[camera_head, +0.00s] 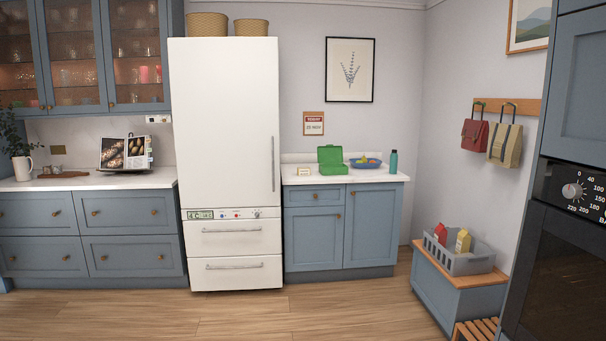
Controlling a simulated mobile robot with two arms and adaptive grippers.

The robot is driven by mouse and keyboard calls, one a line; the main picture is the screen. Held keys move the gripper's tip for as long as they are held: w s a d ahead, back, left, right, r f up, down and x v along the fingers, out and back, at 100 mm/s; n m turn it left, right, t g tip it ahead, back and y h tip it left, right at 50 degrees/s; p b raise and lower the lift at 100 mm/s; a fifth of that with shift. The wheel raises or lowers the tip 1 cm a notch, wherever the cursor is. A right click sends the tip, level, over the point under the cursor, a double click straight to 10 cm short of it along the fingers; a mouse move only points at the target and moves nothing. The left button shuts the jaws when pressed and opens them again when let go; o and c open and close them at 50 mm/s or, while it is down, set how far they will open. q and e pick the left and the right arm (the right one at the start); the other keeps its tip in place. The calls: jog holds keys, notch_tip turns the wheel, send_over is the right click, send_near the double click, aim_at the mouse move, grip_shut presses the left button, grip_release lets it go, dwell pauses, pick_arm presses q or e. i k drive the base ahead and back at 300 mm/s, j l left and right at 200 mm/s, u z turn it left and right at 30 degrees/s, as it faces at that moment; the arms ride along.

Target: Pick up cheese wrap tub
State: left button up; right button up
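I cannot make out a cheese wrap tub for certain in the head view. The tall white fridge (225,120) stands in the middle with its door and two lower drawers shut, so its inside is hidden. An open green lunch box (331,167) stands on the white counter (384,177) right of the fridge. A small cream item (303,171), too small to read, is beside the lunch box on its left. Neither of my grippers shows in this view.
A blue bowl (365,164) and a teal bottle (393,161) share the right counter. A grey crate (470,264) with red and yellow cartons sits on a low bench at the right. An oven (555,260) stands at the right edge. The wooden floor (300,312) is clear.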

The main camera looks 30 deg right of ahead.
aim_at(301, 170)
jog(key=i+l, duration=2.1)
jog(key=i, duration=0.15)
jog(key=i+l, duration=0.6)
jog(key=i, duration=0.15)
jog(key=i+l, duration=0.55)
jog(key=i, duration=0.2)
